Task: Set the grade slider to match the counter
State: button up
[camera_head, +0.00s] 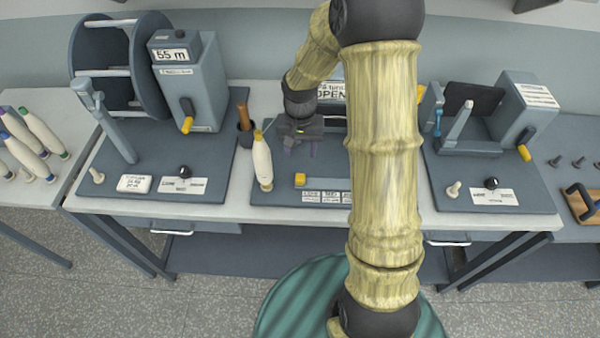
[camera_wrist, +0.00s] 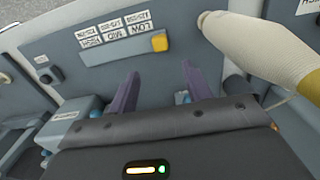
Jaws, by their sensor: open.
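The grade slider's yellow knob (camera_head: 300,180) sits at the left end of its track on the middle panel. In the wrist view the knob (camera_wrist: 159,42) is beside the LOW end of the label strip (camera_wrist: 115,37), which also reads MID and HIGH; its smaller lettering is too fine to read. The counter (camera_head: 173,55) on the grey winder box reads 55 m. My gripper (camera_head: 302,148) is above the middle panel, behind the knob. In the wrist view my gripper (camera_wrist: 160,75) is open and empty, its purple fingers apart and short of the knob.
A cream bobbin with a yellow tip (camera_head: 262,162) stands left of the slider; it is close to the fingers in the wrist view (camera_wrist: 265,50). A cup with a brown handle (camera_head: 243,120) is behind it. A sign (camera_head: 331,91) stands at the back, partly hidden by my arm.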

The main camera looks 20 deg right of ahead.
aim_at(300, 176)
notch_tip(300, 176, down, 12)
jog(key=shift+r+p, duration=0.1)
jog(key=shift+p, duration=0.9)
jog(key=shift+c, duration=0.4)
grip_shut()
